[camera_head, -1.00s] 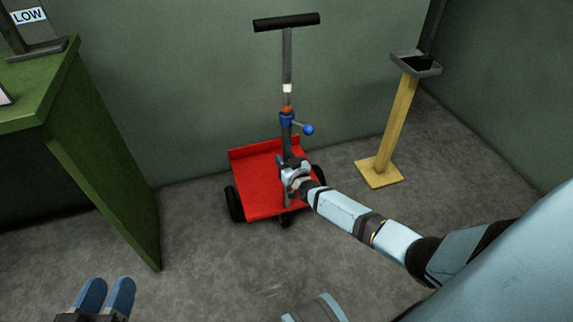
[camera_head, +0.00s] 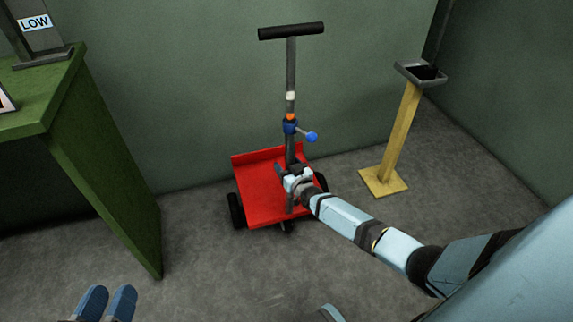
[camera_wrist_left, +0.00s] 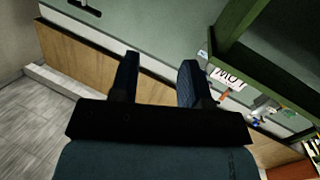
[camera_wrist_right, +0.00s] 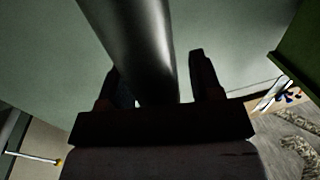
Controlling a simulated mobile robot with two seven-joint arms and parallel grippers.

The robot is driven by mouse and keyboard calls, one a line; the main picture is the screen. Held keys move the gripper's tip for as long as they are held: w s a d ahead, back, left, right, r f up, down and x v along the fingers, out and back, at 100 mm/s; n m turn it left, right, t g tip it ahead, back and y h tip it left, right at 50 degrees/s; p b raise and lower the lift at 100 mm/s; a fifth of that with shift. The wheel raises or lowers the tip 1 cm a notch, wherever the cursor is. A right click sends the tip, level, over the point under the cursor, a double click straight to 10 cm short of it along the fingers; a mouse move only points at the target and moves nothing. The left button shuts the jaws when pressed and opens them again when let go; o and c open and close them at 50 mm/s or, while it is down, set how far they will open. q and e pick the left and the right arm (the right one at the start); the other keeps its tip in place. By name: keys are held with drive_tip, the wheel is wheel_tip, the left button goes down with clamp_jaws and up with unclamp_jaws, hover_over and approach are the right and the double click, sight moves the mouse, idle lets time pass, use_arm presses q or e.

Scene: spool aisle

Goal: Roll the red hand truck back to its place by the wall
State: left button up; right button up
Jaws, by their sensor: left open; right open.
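The red hand truck (camera_head: 262,200) stands on the floor close to the back wall, with dark wheels at its sides. Its grey upright pole (camera_head: 291,75) has a black crossbar handle (camera_head: 291,31) and a blue-knobbed lever (camera_head: 311,137). My right gripper (camera_head: 288,175) is open low on the pole. In the right wrist view, the pole (camera_wrist_right: 135,45) passes between the open fingers (camera_wrist_right: 158,80); I cannot tell whether they touch it. My left gripper (camera_head: 108,302) is open and empty at the lower left, apart from the truck.
A green desk (camera_head: 105,165) with a "LOW" sign (camera_head: 35,23) stands at the left. A yellow post (camera_head: 402,130) with a grey tray on top stands right of the truck, near the corner. The grey floor between desk and truck is clear.

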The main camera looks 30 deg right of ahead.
use_arm(q)
wheel_tip(320, 180, up, 7)
drive_tip(key=n+t+p, duration=0.1)
drive_tip(key=t+p, duration=0.2)
drive_tip(key=p, duration=0.2)
drive_tip(key=shift+s+a+r, duration=0.15)
drive_tip(key=shift+a+r, duration=0.05)
use_arm(e)
drive_tip(key=s, duration=1.3)
drive_tip(key=shift+s+a, duration=0.25)
